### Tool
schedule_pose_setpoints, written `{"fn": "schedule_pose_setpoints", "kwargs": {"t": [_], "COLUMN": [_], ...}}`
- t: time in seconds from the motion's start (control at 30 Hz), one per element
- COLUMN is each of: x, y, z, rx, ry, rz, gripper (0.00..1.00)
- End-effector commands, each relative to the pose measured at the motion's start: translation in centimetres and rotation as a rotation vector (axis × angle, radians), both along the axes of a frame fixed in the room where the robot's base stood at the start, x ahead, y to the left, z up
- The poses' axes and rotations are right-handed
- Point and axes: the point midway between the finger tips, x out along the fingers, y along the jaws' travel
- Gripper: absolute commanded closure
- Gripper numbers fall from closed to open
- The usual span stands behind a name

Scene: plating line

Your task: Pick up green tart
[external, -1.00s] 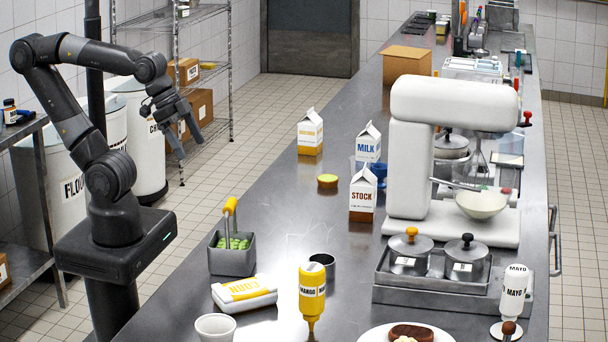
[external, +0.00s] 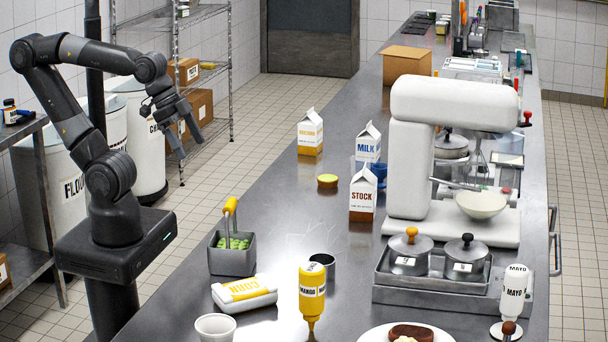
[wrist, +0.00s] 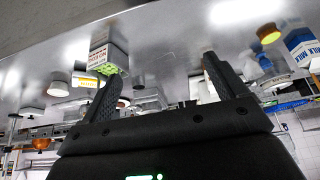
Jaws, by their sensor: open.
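A small round tart (external: 327,181) with a golden crust and a yellowish top sits on the steel counter, left of the stock carton (external: 361,195). It also shows in the wrist view, at the upper right (wrist: 268,33). Its top looks yellow rather than clearly green, and I see no other tart. My gripper (external: 190,148) is open and empty, raised to the left of the counter and well apart from the tart. In the wrist view its two fingers (wrist: 160,88) stand wide apart with nothing between them.
A blue-and-white milk carton (external: 368,143) and another carton (external: 310,133) stand behind the tart. A white mixer (external: 408,160) is to the right. A grey container of green pieces (external: 232,262), a corn pack (external: 244,292) and a mango bottle (external: 312,291) are nearer. Counter left of the tart is clear.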

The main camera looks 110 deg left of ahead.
Motion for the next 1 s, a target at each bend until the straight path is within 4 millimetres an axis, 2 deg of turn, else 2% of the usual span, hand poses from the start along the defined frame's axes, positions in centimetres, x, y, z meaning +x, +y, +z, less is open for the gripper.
{"fn": "schedule_pose_setpoints", "kwargs": {"t": [0.03,0.13,0.37,0.47,0.57,0.67,0.8,1.0], "x": [0.0,0.0,0.1,0.7,2.2,4.6,8.3,13.4], "y": [0.0,0.0,0.0,0.3,1.1,2.4,4.8,9.2], "z": [0.0,0.0,0.0,0.4,1.1,1.9,2.9,3.1], "rx": [0.0,0.0,0.001,0.007,0.021,0.04,0.066,0.09], "ry": [0.0,0.0,0.001,0.01,0.036,0.073,0.13,0.211], "rz": [0.0,0.0,0.0,0.0,-0.005,-0.014,-0.032,-0.062], "gripper": [0.14,0.22,0.22,0.22,0.22,0.22,0.22,0.22]}}
